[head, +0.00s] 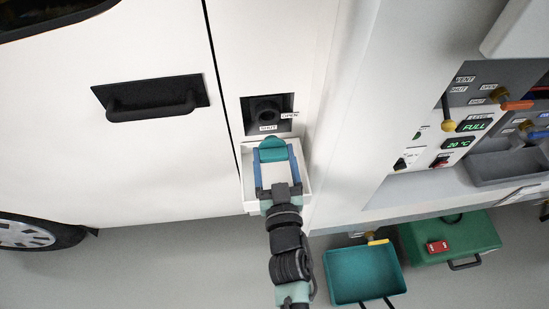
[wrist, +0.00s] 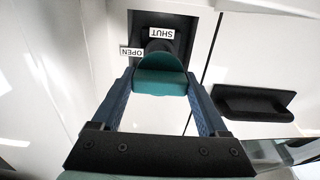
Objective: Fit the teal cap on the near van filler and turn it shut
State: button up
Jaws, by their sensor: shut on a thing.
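The teal cap (head: 273,149) is held between the blue fingers of my gripper (head: 274,163). In the wrist view the cap (wrist: 160,80) sits between the two fingertips (wrist: 160,88). The near van filler (head: 266,110) is a round black neck in a dark square recess on the white van side. In the head view the cap shows just below the neck, apart from it. In the wrist view the filler (wrist: 158,47) is partly hidden behind the cap. The SHUT and OPEN labels beside the neck are readable in both views.
A white open shelf (head: 247,185) juts out below the recess, under my gripper. A black door handle (head: 152,98) is to the left. A service panel (head: 470,110) with levers and displays is to the right. A teal tray (head: 362,275) and green case (head: 450,240) are lower down.

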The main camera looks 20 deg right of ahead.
jog(key=shift+x, duration=2.4)
jog(key=shift+w+d, duration=0.1)
jog(key=shift+w, duration=0.25)
jog(key=shift+s+p, duration=0.1)
jog(key=shift+p, duration=0.35)
dwell(2.0)
